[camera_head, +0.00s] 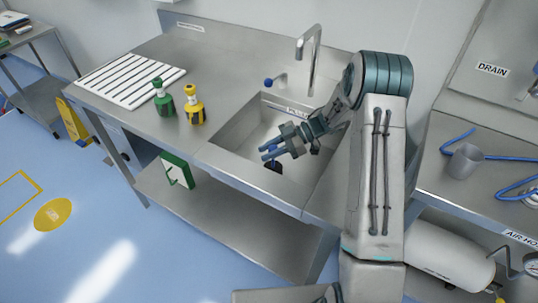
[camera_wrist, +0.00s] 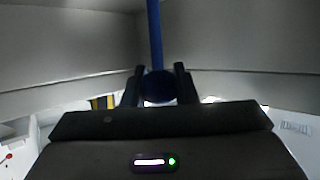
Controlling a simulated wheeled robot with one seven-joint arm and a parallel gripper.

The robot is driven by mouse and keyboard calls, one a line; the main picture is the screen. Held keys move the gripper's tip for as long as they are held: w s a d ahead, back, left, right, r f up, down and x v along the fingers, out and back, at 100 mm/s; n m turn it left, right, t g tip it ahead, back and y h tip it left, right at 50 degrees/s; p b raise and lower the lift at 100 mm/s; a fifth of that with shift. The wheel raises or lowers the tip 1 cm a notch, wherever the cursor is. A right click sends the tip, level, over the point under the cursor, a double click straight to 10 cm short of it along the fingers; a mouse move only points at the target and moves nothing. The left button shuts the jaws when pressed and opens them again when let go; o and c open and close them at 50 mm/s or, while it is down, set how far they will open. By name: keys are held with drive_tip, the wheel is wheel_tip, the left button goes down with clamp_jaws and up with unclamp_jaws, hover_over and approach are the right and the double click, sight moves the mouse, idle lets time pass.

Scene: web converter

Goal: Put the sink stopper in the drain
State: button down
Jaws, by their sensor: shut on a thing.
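My gripper (camera_head: 267,153) reaches over the steel sink basin (camera_head: 252,127) from the right. Its bluish fingers point left, and it is shut on a dark blue part that I take to be the sink stopper. A dark piece of the stopper (camera_head: 273,166) hangs just below the fingers. In the wrist view, the stopper's round blue part (camera_wrist: 158,86) sits between the dark fingers, with a blue rod (camera_wrist: 155,35) running up from it. The drain is not visible; the arm and gripper cover part of the basin. I cannot tell how high the stopper is above the basin floor.
The faucet (camera_head: 312,50) rises behind the basin, beside a blue-knobbed fitting (camera_head: 268,82). A green bottle (camera_head: 163,100) and a yellow bottle (camera_head: 194,108) stand left of the basin. A white ridged rack (camera_head: 128,80) lies farther left. The basin's front rim (camera_head: 245,176) is near the gripper.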

sight(273, 165)
drive_tip(key=shift+f, duration=0.95)
drive_tip(key=shift+f, duration=0.1)
drive_tip(key=c, duration=1.2)
unclamp_jaws()
drive_tip(key=shift+o, duration=0.2)
